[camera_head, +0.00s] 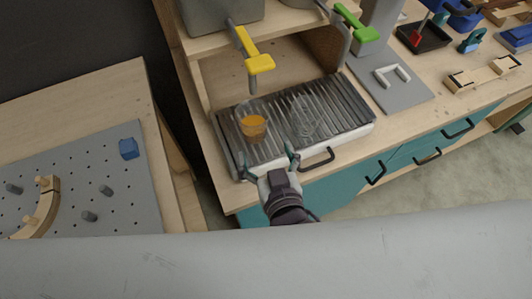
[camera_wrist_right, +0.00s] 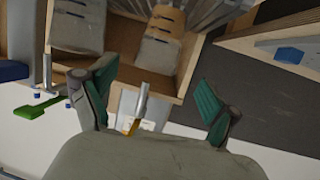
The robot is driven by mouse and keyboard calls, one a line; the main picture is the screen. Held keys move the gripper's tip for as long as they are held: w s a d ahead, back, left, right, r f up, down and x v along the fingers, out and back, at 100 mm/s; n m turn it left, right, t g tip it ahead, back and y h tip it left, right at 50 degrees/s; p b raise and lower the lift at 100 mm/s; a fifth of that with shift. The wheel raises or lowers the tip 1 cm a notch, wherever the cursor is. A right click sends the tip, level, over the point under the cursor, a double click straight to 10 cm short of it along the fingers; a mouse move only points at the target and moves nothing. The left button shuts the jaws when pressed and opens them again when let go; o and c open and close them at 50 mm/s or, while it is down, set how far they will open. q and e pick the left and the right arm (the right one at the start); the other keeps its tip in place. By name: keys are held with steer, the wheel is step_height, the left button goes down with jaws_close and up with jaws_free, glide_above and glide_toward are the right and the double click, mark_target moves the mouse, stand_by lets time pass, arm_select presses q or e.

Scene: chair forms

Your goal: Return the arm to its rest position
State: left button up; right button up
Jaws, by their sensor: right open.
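My right gripper (camera_head: 268,164) is open at the front edge of the ribbed metal drip tray (camera_head: 343,103). Its two fingers are spread and nothing shows held between them. In the right wrist view the gripper (camera_wrist_right: 156,88) also shows open, with dark green fingers apart. A glass with orange liquid (camera_head: 253,127) stands on the left part of the tray, beyond the gripper. A clear glass (camera_head: 304,122) stands to its right, apart from the gripper. My left gripper is not in view.
A yellow-handled tap (camera_head: 259,63) and a green-handled tap (camera_head: 357,22) hang above the tray. A grey pegboard (camera_head: 75,190) with a blue block (camera_head: 129,149) lies at left. Teal drawers (camera_head: 340,193) with black handles are below the counter. A grey board (camera_head: 395,90) lies right of the tray.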

stand_by(0.5)
steer(key=s+d+f+g, duration=0.1)
steer(key=d+f, duration=0.2)
steer(key=d+f+g+h, duration=0.1)
steer(key=d+f+g, duration=0.1)
steer(key=d+f, duration=0.1)
steer(key=s+d+f+g+h, duration=0.1)
steer(key=d+f+g, duration=0.1)
steer(key=d, duration=0.3)
steer(key=shift+s+f+m, duration=0.3)
steer(key=shift+f+m, duration=0.1)
steer(key=shift+f, duration=0.05)
steer(key=s+d+f+g, duration=0.3)
steer(key=s+d+g, duration=0.3)
steer(key=s+d, duration=0.1)
step_height(320, 180, down, 29)
steer(key=s+n+g, duration=0.1)
steer(key=s, duration=0.1)
steer(key=s+d+f+g+b, duration=0.1)
steer(key=s+d+f, duration=0.2)
steer(key=s+f, duration=1.2)
steer(key=shift+s+h, duration=0.3)
steer(key=shift+s, duration=0.2)
